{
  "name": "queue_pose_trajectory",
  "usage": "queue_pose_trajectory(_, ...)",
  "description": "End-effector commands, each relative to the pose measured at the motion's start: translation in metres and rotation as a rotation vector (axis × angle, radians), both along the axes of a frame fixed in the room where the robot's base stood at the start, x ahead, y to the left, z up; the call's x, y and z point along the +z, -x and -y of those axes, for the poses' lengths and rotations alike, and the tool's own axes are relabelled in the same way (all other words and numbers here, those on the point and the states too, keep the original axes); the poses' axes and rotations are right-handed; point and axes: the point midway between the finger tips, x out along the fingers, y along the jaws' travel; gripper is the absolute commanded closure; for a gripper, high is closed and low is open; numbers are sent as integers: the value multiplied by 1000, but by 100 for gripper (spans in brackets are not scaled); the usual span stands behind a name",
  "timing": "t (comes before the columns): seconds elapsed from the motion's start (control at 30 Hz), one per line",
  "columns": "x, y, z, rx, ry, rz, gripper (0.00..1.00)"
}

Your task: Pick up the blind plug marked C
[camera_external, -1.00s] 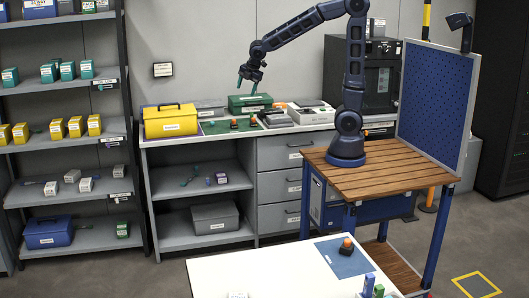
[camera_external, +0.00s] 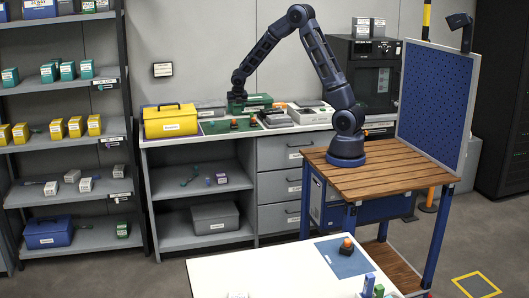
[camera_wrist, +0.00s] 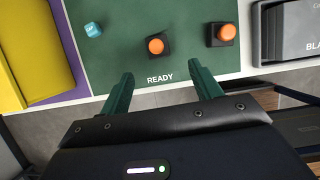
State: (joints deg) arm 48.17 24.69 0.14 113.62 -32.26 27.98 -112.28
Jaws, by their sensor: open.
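My gripper (camera_wrist: 164,77) is open and empty in the wrist view, its two green fingers spread at the front edge of the green mat (camera_wrist: 118,58) printed READY. A small cyan piece (camera_wrist: 93,30) with a pale mark lies at the mat's upper left, ahead and left of the fingers. Two black blocks with orange round tops (camera_wrist: 156,46) (camera_wrist: 221,34) stand on the mat ahead and to the right. I cannot read a C on any of these, so I cannot tell which is the blind plug. In the external view my gripper (camera_external: 237,105) is over the back counter, its fingers hard to make out.
A yellow toolbox (camera_external: 171,121) stands left of the mat, and shows in the wrist view (camera_wrist: 38,55). A green case (camera_external: 259,102) stands behind the mat. Grey-topped boxes (camera_external: 275,118) lie to the right. Another orange-topped block (camera_external: 347,247) is on the white front table.

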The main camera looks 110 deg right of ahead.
Motion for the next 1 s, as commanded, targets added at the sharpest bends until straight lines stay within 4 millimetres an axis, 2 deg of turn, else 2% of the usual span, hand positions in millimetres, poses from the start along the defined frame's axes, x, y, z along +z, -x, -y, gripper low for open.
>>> queue_pose_trajectory(0.17, -12, 0, 5, 5, -2, -4, 36)
queue_pose_trajectory(0.43, -46, 0, 18, 2, -2, -4, 36)
queue_pose_trajectory(0.77, -64, -3, 26, 2, -1, -3, 36)
queue_pose_trajectory(1.0, -93, -6, 36, 2, -2, -4, 36)
